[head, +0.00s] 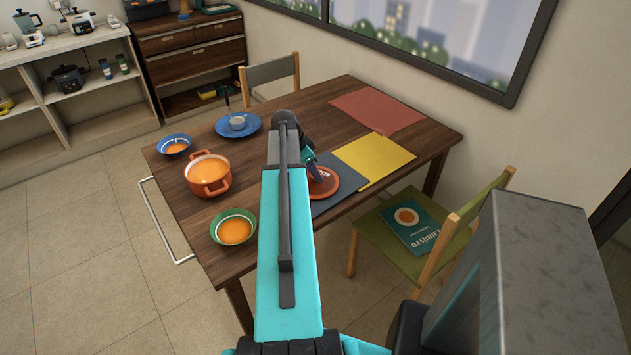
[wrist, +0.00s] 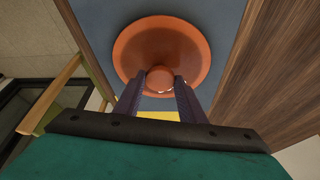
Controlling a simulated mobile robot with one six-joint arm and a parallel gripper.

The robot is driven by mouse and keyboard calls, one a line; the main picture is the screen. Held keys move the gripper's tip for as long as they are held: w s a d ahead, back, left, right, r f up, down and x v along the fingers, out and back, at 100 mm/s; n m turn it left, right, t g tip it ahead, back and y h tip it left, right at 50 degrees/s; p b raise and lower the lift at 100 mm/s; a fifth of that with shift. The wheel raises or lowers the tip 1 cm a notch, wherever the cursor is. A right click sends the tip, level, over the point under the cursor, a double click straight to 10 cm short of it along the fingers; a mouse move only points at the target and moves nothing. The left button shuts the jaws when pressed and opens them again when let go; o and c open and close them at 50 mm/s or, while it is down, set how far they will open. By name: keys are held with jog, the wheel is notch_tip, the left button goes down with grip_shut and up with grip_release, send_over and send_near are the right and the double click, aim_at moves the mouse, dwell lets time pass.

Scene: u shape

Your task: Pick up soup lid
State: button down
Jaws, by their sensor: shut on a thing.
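The orange soup lid (wrist: 140,48) is round with a knob in its middle. My gripper (wrist: 161,82) is shut on this knob, with one finger on each side. In the head view the lid (head: 327,186) is over the dark blue-grey placemat (head: 343,172) at the near edge of the table, and my gripper (head: 314,172) is partly hidden by my arm. I cannot tell whether the lid touches the mat. The orange soup pot (head: 208,187) stands uncovered to the left, with orange soup in it.
A green bowl (head: 234,241) and a blue bowl (head: 174,148) of soup flank the pot. A blue plate (head: 223,127) carries a ladle (head: 237,121). Yellow (head: 373,160) and red (head: 377,111) placemats lie right. Chairs (head: 274,73) (head: 440,232) stand at the table (head: 300,100).

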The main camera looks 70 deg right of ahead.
jog(key=shift+r, duration=0.25)
jog(key=shift+r+b, duration=0.6)
jog(key=shift+r, duration=0.55)
jog(key=w+a+r+b, duration=0.2)
jog(key=w+a+b, duration=0.1)
jog(key=w+a, duration=0.7)
jog(key=shift+w+a, duration=0.2)
jog(key=shift+a, duration=0.85)
jog(key=shift+r, duration=0.15)
